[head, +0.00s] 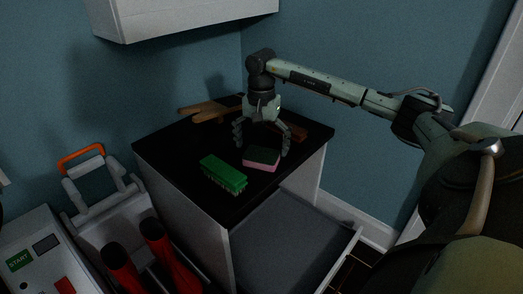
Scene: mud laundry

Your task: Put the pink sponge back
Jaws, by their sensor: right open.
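The pink sponge (260,164) has a dark green top layer and lies on the black countertop (174,148). My right gripper (263,150) points down above and around the sponge, fingers spread, one on each side. It is open and does not visibly hold the sponge; whether a finger touches it I cannot tell. An open drawer (290,240) with a grey inside juts out from the cabinet below the counter. My left gripper is not in view.
A green scrubbing brush (223,173) lies left of the sponge. Wooden items (205,109) lie at the back of the counter. A white wall cabinet (185,14) hangs above. Red boots (155,240) and a caddy with an orange handle (80,154) stand at left.

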